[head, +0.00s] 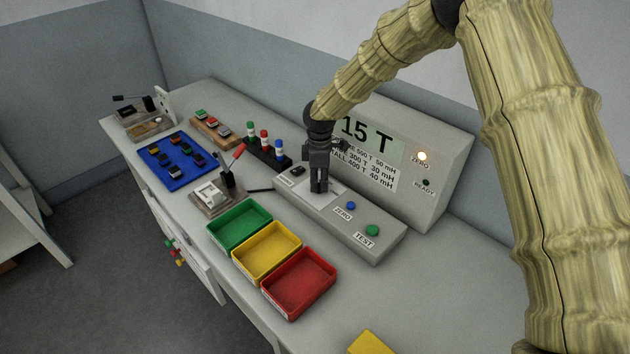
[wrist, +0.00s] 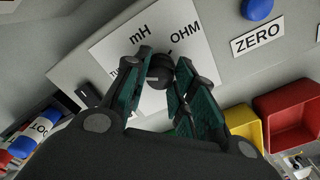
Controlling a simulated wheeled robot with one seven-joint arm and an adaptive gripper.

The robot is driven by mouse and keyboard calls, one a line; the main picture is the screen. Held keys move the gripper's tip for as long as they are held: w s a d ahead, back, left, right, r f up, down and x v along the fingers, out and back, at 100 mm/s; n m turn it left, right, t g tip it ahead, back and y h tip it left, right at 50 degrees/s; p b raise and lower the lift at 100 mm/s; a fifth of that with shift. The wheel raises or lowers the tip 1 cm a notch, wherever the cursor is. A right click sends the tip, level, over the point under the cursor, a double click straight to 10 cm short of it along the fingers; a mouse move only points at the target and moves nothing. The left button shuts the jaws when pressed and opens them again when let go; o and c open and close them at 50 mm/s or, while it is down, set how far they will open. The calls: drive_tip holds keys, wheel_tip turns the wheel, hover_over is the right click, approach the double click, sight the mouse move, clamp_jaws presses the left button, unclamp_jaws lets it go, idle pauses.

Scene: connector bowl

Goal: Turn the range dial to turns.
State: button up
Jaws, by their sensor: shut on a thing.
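The range dial (wrist: 158,74) is a small black knob on a white label plate, seen in the wrist view. The plate carries the words mH, OHM and a partly hidden word starting with TU. My gripper (wrist: 163,68) is shut on the dial, one finger on each side. A short pale mark shows on the knob, but I cannot tell surely which word it points at. In the head view my gripper (head: 319,188) points down onto the white plate (head: 322,201) of the grey control box (head: 365,240) and hides the dial.
The display panel (head: 400,165) behind reads 15 T; its ZERO lamp (head: 422,156) is lit and READY is dark. A blue ZERO button (head: 351,206) and a green TEST button (head: 372,231) are right of my gripper. Green, yellow and red trays (head: 300,308) stand in front.

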sight(319, 183)
idle(0.4)
drive_tip(key=o, duration=1)
drive_tip(key=shift+o, duration=0.2)
wheel_tip(319, 183, up, 12)
